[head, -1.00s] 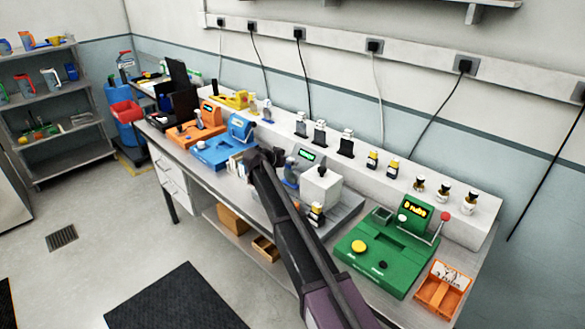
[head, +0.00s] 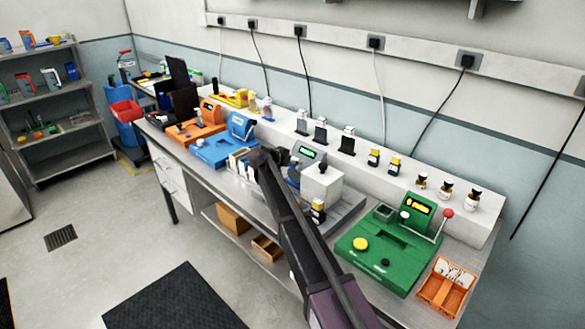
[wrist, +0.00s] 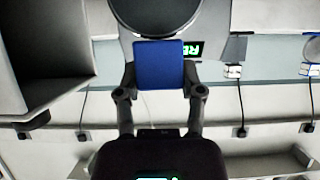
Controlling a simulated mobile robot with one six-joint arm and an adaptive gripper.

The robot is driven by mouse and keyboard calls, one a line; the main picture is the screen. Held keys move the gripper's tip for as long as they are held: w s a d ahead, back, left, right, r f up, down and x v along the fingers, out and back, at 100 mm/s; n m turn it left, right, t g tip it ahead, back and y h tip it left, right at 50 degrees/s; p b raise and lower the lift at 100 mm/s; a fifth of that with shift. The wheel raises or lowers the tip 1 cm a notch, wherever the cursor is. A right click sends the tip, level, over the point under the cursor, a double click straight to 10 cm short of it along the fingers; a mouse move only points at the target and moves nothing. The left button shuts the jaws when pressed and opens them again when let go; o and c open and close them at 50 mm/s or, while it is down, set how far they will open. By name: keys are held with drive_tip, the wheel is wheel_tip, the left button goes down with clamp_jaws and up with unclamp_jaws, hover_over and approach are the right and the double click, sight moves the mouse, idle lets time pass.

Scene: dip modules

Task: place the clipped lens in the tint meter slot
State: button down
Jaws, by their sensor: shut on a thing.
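My gripper (wrist: 160,85) is shut on the blue clip (wrist: 160,64) in the wrist view, one finger on each side. A grey round disc with a dark rim, apparently the lens (wrist: 158,14), shows at the clip's far end and is cut by the top edge. In the head view my gripper (head: 268,158) is above the bench, just left of a grey device with a green-lit display, apparently the tint meter (head: 306,152). The lens cannot be made out there. Part of this display also shows beside the clip in the wrist view. The slot is hidden.
A white box (head: 321,184) stands on the grey device, right of my gripper. Blue (head: 222,150) and orange (head: 192,132) devices stand to the left. A green device (head: 390,248) and an orange tray (head: 440,300) are at the right. Small bottles line the back ledge.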

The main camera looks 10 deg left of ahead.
drive_tip(key=shift+f+b, duration=0.35)
drive_tip(key=shift+f, duration=0.3)
drive_tip(key=shift+f, duration=0.15)
drive_tip(key=shift+c, duration=1)
unclamp_jaws()
drive_tip(key=shift+s+a+r, duration=0.1)
drive_tip(key=shift+s+r, duration=0.05)
drive_tip(key=shift+r, duration=0.2)
drive_tip(key=p+v, duration=0.5)
drive_tip(key=v, duration=0.6)
drive_tip(key=shift+s+p, duration=0.2)
drive_tip(key=shift+p, duration=0.15)
drive_tip(key=shift+a, duration=0.15)
